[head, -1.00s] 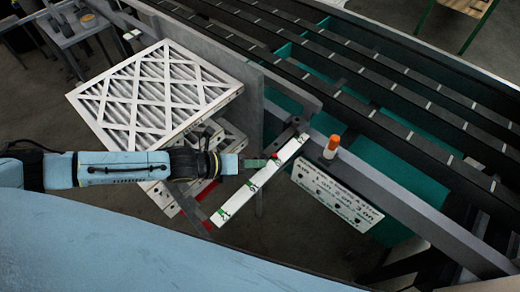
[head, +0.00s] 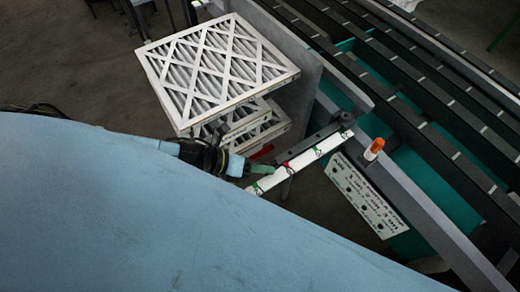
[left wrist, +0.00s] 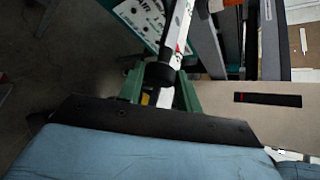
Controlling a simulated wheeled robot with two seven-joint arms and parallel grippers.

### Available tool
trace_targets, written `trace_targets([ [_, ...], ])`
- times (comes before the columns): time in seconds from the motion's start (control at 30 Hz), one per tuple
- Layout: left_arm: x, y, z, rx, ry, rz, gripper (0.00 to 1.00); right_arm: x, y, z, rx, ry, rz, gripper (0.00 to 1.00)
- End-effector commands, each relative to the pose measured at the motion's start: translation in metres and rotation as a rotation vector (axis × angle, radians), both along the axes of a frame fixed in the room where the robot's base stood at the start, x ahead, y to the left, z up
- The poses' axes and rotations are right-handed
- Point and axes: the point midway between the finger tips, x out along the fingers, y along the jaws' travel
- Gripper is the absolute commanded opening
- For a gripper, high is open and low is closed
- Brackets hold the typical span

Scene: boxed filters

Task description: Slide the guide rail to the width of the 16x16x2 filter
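A white scale bar (head: 318,150) with green marks and a small red marker (head: 284,166) runs diagonally beside the conveyor. A grey upright plate (head: 297,85), which may be the guide rail, stands beside the filters. The top filter (head: 215,68) is large, white and pleated; its size label is not readable. My left gripper (head: 258,178) is at the near end of the visible bar. In the left wrist view its green fingers (left wrist: 160,92) are apart on either side of a black knob-like part (left wrist: 160,74) and the white bar; contact is unclear. My right gripper is not in view.
More filters (head: 250,125) lie below the top one. A white sign panel (head: 362,195) and an orange-topped beacon (head: 374,148) are right of the bar. Dark conveyor strips (head: 440,110) fill the right side. My blue body hides the lower left and the bar's near end.

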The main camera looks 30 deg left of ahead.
Motion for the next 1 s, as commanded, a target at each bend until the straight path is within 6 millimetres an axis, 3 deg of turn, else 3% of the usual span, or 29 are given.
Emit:
trace_targets([
  [0.17, 0.0, 0.001, 0.0, 0.002, 0.0, 0.001, 0.55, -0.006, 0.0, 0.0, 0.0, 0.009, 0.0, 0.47],
  [0.53, 0.0, 0.001, 0.008, 0.001, -0.001, 0.001, 0.55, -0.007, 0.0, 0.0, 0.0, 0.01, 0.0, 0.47],
  [1.0, 0.001, 0.001, 0.09, 0.001, -0.005, -0.002, 0.55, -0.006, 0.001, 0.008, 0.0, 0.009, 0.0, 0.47],
])
